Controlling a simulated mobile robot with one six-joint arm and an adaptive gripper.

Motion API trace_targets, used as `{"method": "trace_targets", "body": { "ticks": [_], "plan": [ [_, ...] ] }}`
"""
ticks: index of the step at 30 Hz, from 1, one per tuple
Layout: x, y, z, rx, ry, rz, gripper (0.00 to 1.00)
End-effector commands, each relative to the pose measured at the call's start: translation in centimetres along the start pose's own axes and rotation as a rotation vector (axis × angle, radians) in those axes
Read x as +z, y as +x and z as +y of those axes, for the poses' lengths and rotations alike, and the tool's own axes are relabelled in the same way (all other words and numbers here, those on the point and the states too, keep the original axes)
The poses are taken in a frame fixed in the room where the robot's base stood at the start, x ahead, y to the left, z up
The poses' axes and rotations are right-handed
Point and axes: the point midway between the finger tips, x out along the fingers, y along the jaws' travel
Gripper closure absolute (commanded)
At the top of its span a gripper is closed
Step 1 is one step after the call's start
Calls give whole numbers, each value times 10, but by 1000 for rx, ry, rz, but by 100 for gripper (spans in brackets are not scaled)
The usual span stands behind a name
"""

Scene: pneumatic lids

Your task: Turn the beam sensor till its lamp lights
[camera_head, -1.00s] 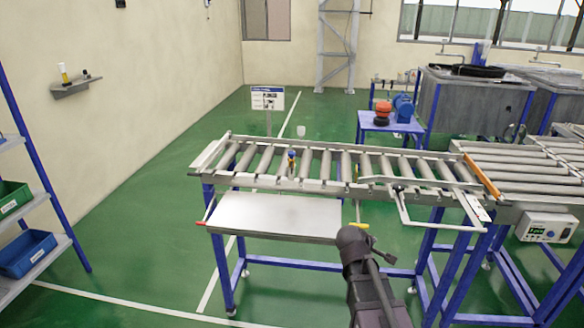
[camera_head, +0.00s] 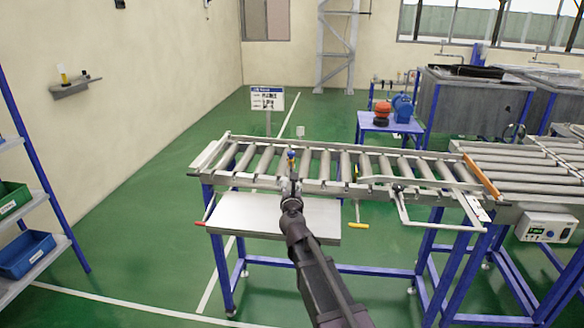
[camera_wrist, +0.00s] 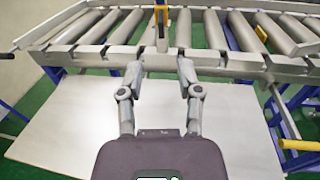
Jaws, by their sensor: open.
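The likely beam sensor (camera_head: 291,154) is a small blue and yellow piece on a short upright at the near rail of the roller conveyor (camera_head: 327,186). In the wrist view the sensor's upright, with yellow (camera_wrist: 161,14), stands at the top centre, cut off by the frame edge. I cannot tell whether a lamp is lit. My gripper (camera_wrist: 160,72) is open and empty. Its two fingers are spread to either side of the line to the upright, short of it and near the rail. In the head view my gripper (camera_head: 290,184) is just below the sensor.
A bare grey shelf plate (camera_head: 270,216) lies below and in front of the conveyor. A yellow-ended handle (camera_head: 358,225) hangs right of it. A bent rail frame (camera_head: 430,222) juts out farther right. A control box (camera_head: 546,228) sits at the far right.

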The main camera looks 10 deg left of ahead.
Motion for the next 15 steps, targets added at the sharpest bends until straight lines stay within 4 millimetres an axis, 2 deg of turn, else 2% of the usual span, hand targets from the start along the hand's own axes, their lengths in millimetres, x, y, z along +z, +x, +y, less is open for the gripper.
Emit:
{"method": "trace_targets", "body": {
  "ticks": [9, 15],
  "plan": [
    [0, 1, 0, -2, 5, 1, 54],
    [0, 13, 0, -3, 6, 1, 54]
  ]
}}
